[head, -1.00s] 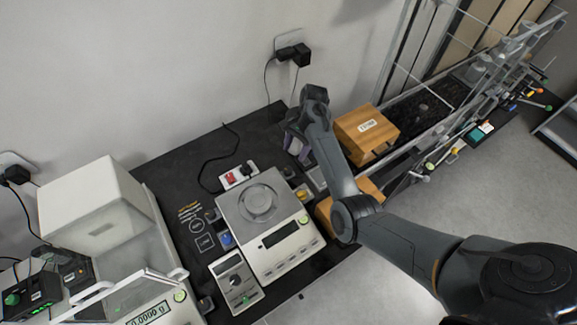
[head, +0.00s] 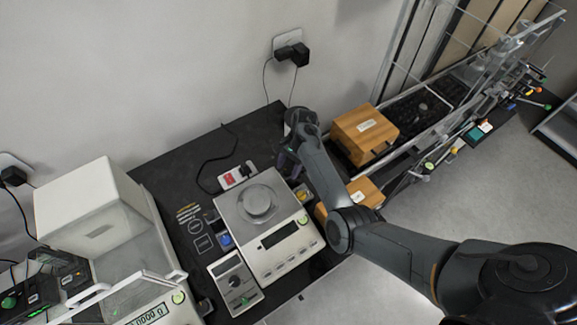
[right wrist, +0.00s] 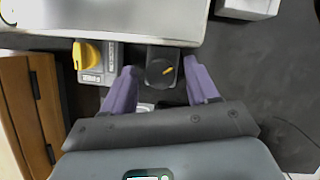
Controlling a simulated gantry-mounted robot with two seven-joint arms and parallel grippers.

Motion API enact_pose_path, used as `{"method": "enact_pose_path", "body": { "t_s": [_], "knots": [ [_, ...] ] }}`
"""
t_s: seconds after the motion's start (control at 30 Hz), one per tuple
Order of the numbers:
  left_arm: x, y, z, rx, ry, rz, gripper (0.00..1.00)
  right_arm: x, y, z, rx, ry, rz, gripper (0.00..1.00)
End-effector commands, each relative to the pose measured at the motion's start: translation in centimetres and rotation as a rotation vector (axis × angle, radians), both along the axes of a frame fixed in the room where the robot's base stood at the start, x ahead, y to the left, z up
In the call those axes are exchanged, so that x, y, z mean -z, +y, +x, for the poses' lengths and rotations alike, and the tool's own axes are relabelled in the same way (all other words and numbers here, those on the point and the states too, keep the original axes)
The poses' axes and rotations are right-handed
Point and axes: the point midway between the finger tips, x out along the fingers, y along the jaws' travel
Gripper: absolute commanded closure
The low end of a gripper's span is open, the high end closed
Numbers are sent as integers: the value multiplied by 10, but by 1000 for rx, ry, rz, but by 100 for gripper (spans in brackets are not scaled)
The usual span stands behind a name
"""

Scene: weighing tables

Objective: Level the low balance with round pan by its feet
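The low balance (head: 287,263) stands on the dark table with its round pan (head: 260,201) on top. A blue foot knob (head: 226,240) shows at its left side and a yellow knob (head: 302,194) at its right side. In the right wrist view the white balance edge (right wrist: 120,18) is at the top, with the yellow knob (right wrist: 90,56) at left. My right gripper (head: 284,162) is at the balance's far right corner. Its purple fingers (right wrist: 162,82) are open on either side of a black knob (right wrist: 163,70) with a yellow mark, with visible gaps. My left gripper is out of view.
A control box with a dial (head: 236,285) stands at the balance's left front. A power strip (head: 236,176) lies behind it. Wooden boxes (head: 364,135) stand at right, also in the right wrist view (right wrist: 35,115). A draft-shield balance (head: 150,270) and white cover (head: 88,205) are at left.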

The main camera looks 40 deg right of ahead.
Motion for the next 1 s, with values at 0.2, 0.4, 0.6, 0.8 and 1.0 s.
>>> {"method": "enact_pose_path", "body": {
  "t_s": [0.2,0.4,0.6,0.8,1.0],
  "knots": [
    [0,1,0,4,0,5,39,0,0,0,0,0,0,76],
    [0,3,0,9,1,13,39,-1,0,0,-4,0,0,95],
    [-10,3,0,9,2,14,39,-3,-1,1,-104,2,-2,95],
    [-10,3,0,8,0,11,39,0,0,1,-134,0,-1,95],
    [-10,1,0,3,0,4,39,0,-1,1,-134,-1,-1,51]
  ]
}}
